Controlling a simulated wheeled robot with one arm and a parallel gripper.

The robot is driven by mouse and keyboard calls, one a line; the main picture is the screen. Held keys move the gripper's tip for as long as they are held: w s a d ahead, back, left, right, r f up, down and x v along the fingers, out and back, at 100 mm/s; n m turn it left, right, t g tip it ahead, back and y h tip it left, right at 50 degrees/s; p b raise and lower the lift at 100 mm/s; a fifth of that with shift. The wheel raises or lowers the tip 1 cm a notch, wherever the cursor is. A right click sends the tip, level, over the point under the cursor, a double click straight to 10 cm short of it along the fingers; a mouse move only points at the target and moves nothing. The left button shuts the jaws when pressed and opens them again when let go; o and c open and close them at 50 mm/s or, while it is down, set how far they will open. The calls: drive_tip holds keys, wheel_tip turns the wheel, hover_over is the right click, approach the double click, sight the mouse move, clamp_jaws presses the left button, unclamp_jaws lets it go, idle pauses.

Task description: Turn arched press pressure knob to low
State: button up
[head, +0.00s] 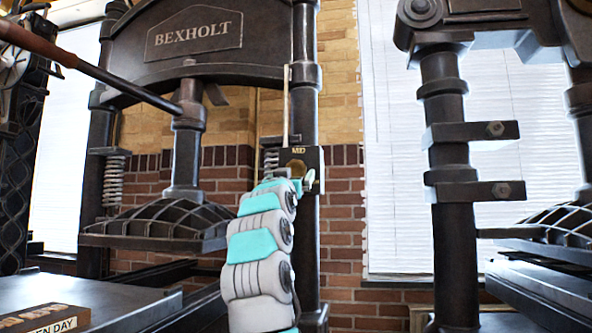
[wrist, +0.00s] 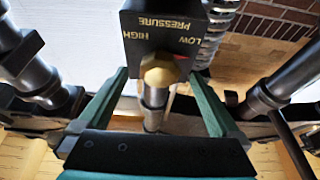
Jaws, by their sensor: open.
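The arched press (head: 200,60) stands at left in the head view, with "BEXHOLT" on its black arched top. A black pressure box (head: 313,165) marked "MID" is on its right column. My gripper (wrist: 158,78) is open, one green finger on each side of the knob, with gaps visible.
The press's long lever (head: 90,68) reaches to the upper left. Another black press (head: 450,190) stands at right. A brick wall (head: 340,220) and white blinds (head: 395,150) are behind. A spring (wrist: 224,20) is beside the box in the wrist view.

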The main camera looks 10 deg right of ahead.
sight(295, 172)
drive_tip(key=p+x, duration=0.1)
drive_tip(key=x, duration=0.2)
drive_tip(key=shift+w+r+p, duration=0.15)
drive_tip(key=shift+r+p, duration=0.1)
drive_tip(key=shift+p, duration=0.1)
drive_tip(key=shift+w+d, duration=0.15)
drive_tip(key=shift+w, duration=0.25)
drive_tip(key=c, duration=1.3)
